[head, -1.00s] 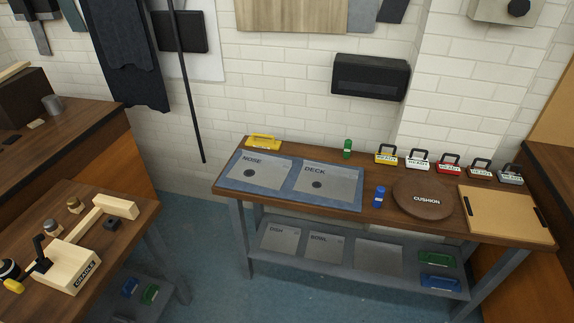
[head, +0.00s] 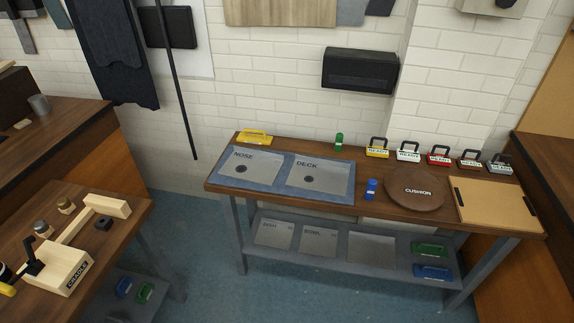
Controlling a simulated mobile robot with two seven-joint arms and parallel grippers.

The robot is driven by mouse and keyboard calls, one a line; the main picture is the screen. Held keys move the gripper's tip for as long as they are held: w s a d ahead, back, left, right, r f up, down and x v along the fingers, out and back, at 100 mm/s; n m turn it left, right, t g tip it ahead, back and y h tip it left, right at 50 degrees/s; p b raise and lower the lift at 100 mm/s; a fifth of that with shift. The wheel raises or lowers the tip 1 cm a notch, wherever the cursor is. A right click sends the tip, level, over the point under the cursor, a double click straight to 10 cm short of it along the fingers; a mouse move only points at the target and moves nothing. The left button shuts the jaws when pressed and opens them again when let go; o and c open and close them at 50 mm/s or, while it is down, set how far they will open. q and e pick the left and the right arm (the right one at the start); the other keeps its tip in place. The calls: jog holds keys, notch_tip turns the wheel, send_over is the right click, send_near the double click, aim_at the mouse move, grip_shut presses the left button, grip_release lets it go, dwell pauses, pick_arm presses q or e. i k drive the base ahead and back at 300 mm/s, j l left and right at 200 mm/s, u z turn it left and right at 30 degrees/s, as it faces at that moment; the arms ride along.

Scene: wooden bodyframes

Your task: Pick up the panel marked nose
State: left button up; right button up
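The panel marked nose (head: 262,170) is a grey plate with a dark round spot. It lies at the left end of a blue mat (head: 284,182) on the long wooden bench by the wall. A similar panel marked deck (head: 334,177) lies to its right on the same mat. Neither of my grippers shows in the head view.
A side table with a wooden cradle (head: 62,268) stands at left. Blue floor lies between.

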aim_at(260, 167)
jog(key=i+j, duration=0.1)
jog(key=i, duration=0.85)
jog(key=i+z, duration=0.15)
jog(key=i, duration=0.85)
